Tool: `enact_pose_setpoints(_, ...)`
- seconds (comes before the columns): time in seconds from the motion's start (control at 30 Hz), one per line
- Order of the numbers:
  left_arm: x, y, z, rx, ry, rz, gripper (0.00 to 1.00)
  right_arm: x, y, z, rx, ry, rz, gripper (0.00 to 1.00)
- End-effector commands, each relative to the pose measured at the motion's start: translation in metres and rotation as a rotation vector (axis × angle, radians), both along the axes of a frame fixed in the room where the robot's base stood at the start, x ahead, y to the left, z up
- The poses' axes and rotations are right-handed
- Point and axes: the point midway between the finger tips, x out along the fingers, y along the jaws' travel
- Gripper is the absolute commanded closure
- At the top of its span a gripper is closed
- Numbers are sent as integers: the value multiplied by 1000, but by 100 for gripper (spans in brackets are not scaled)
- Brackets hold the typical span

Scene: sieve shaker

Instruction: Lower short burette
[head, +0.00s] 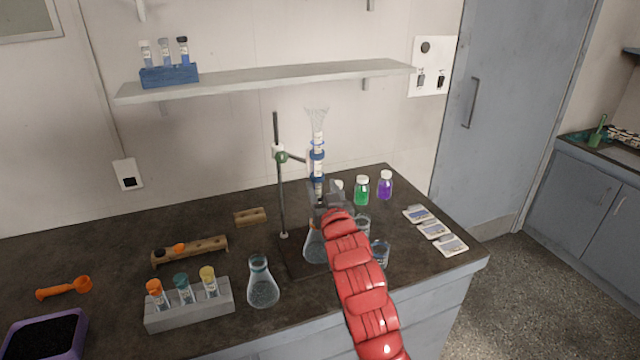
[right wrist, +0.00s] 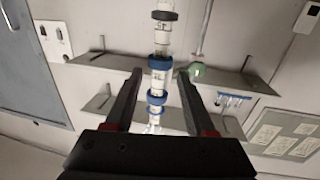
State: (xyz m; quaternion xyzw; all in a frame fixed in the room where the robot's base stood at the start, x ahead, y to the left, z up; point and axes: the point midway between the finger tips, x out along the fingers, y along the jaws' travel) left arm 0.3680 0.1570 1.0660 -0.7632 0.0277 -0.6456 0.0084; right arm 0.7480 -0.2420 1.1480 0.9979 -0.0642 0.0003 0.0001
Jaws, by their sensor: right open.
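The short burette (head: 317,158) is a clear tube with blue bands and a flared top. It stands upright beside the stand's rod (head: 279,180), level with the green-knobbed clamp (head: 281,156). My right gripper (head: 326,194) is at the burette's lower part, hiding its bottom end. In the right wrist view, the burette (right wrist: 157,80) appears between the two open fingers of my right gripper (right wrist: 159,74), with a gap on each side. I cannot tell how deep it sits between them. A conical flask (head: 314,247) stands below on the stand's base. My left gripper is not in view.
Green (head: 362,191) and purple (head: 385,186) bottles stand right of the burette. Another flask (head: 262,284) and a grey vial rack (head: 190,308) stand at the front left. A wall shelf (head: 265,78) runs above. Bare counter lies at the back left.

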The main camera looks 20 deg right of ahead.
Motion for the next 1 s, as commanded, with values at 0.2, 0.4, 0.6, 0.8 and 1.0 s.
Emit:
enact_pose_setpoints(0.2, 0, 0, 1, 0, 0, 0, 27, -13, 2, 6, 1, -1, 0, 45)
enact_pose_setpoints(0.4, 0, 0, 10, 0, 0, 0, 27, -31, 4, 33, -1, -4, 1, 45)
enact_pose_setpoints(0.6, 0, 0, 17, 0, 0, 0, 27, -50, 7, 60, -1, -4, 1, 45)
enact_pose_setpoints(0.8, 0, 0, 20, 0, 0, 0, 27, -60, 8, 72, 0, -3, 0, 45)
enact_pose_setpoints(1.0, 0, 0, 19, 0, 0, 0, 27, -60, 8, 71, 0, 0, 0, 45)
